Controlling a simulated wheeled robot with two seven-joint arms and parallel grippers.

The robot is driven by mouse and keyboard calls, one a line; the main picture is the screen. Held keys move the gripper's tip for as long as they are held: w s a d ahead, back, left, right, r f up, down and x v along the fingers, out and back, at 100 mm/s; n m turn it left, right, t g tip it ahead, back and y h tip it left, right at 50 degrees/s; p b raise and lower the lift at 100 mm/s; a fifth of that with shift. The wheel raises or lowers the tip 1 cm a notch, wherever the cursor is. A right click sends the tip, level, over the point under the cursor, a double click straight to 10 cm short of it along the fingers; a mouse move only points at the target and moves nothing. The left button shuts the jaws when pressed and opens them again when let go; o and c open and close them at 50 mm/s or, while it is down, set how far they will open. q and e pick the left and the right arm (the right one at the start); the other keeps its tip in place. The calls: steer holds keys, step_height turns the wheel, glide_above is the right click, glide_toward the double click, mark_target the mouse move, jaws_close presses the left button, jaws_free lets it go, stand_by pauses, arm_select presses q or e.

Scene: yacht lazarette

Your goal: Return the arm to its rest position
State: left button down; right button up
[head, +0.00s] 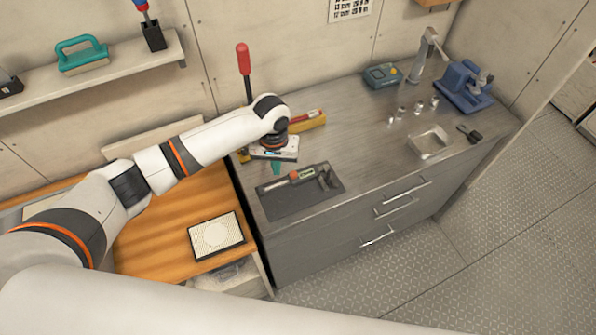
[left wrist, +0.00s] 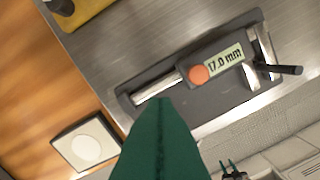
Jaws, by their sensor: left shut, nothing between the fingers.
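My left arm reaches in from the left in the head view. My left gripper (head: 276,168) hangs over the left end of the grey metal worktop, fingers pointing down. Its green fingers (left wrist: 160,145) fill the lower middle of the left wrist view, shut with nothing between them. A caliper (head: 298,178) with an orange button lies on a dark mat (head: 285,206) just right of the gripper, apart from it. Its display (left wrist: 224,59) reads 17.0 mm.
A red-handled lever (head: 243,58) stands behind my wrist, and a yellow item (head: 308,121) lies beside it. A white-faced square plate (head: 216,236) lies on the wooden surface. A blue vise (head: 464,88), metal tray (head: 430,142) and small parts stand right. The worktop's middle is clear.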

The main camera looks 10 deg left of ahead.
arm_select(q)
step_height(320, 180, up, 2)
steer(key=shift+r+p, duration=0.1)
steer(key=shift+p, duration=0.45)
